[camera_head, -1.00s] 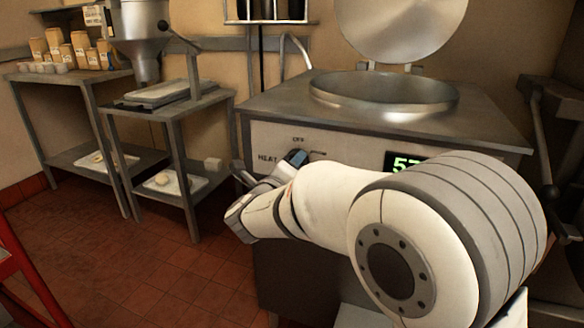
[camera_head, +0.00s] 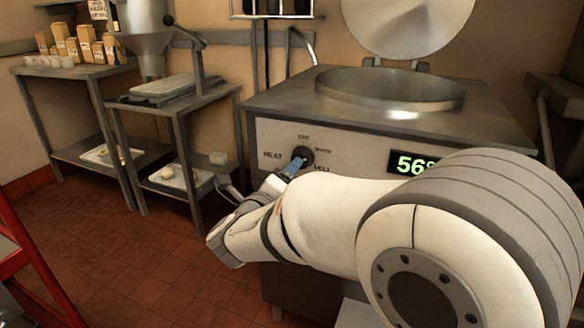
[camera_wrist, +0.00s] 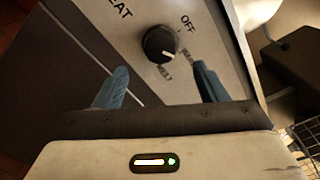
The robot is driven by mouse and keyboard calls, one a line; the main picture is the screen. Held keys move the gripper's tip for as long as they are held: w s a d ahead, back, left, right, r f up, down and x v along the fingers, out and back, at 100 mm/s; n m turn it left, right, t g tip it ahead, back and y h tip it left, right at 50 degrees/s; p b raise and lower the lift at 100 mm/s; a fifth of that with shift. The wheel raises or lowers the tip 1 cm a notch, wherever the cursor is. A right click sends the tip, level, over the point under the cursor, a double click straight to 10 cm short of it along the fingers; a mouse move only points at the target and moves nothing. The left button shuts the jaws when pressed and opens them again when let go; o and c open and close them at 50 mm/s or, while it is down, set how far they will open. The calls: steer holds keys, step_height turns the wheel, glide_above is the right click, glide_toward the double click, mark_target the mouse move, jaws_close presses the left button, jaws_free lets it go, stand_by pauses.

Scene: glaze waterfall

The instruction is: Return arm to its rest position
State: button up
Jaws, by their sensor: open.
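My white arm reaches from the lower right in the head view. My gripper (camera_wrist: 160,86) is open and empty, with its two blue fingers apart in the wrist view. A round black knob (camera_wrist: 160,43) on the kettle's front panel lies just beyond the fingertips, apart from them. In the head view the knob (camera_head: 303,155) shows behind a blue fingertip. The green display (camera_head: 412,163) reads 56, with a further character partly hidden by my arm.
The steel kettle (camera_head: 490,112) stands ahead with its lid (camera_head: 405,25) raised. A red frame (camera_head: 30,270) is at the lower left. Tiled floor is clear between.

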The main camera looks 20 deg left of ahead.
steer(key=shift+s, duration=0.5)
steer(key=shift+w, duration=0.1)
steer(key=w+d+r+n+g+y+p, duration=0.2)
steer(key=d+r+n+g+y+p, duration=0.35)
steer(key=d+r+n+p, duration=0.9)
steer(key=s+d+r+n+g+h+p, duration=0.2)
steer(key=s+d+n+g+p, duration=0.3)
steer(key=s+d, duration=0.5)
steer(key=s+d+r+n+g+h+p, duration=0.2)
steer(key=s+d+n+g+p, duration=0.3)
steer(key=s+d+p, duration=0.5)
steer(key=shift+s+d+r+p, duration=0.3)
steer(key=shift+s+d, duration=0.5)
